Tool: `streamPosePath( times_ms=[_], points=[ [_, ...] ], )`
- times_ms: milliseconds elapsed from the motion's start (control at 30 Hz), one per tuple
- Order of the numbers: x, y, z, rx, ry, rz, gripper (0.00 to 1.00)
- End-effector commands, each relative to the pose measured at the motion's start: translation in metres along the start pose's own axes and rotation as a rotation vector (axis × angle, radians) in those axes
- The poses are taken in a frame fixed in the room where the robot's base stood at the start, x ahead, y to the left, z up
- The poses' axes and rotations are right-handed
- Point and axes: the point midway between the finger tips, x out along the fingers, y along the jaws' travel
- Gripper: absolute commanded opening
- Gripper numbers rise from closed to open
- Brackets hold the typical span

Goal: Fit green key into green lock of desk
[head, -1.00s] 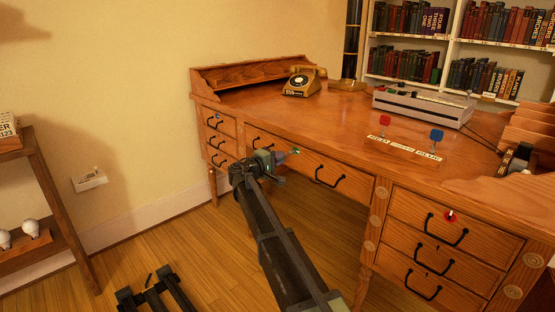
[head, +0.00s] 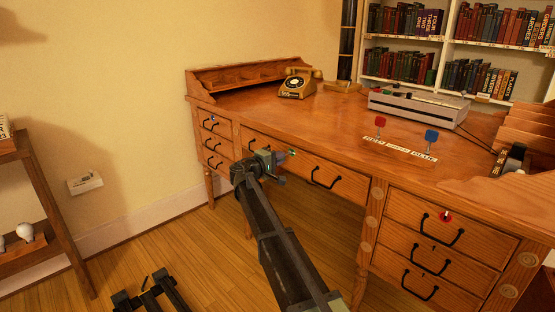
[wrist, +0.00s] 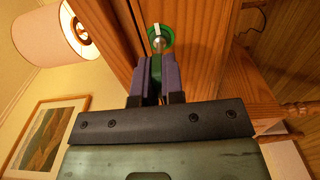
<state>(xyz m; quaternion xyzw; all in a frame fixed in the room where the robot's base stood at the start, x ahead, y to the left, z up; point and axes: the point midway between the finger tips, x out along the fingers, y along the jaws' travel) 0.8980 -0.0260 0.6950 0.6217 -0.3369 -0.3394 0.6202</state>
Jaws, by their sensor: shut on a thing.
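The wooden desk (head: 330,130) has a green lock (head: 292,153) on its middle drawer, partly beside my gripper. The green lock is a round green ring in the wrist view (wrist: 167,34). My gripper (head: 274,159) is at the front of the middle drawer. In the wrist view my gripper (wrist: 156,75) is shut on the green key (wrist: 154,70), whose green part shows between the two fingers. The key's metal tip points at the lock's centre and overlaps it in the picture. I cannot tell how deep the tip is.
A red key (head: 380,123) and a blue key (head: 431,137) stand on the desktop by paper labels. A red lock (head: 446,216) is on a right drawer. A telephone (head: 298,84) and a grey machine (head: 418,105) stand further back.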

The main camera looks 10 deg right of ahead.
Motion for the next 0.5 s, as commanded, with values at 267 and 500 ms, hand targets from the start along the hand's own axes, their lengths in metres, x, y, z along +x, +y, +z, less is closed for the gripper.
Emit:
streamPosePath(
  times_ms=[267,500],
  points=[
    [0.002,0.0,0.0,0.0,0.0,0.0,0.0],
    [0.0018,0.0,0.0,0.0,0.0,0.0,0.36]
  ],
)
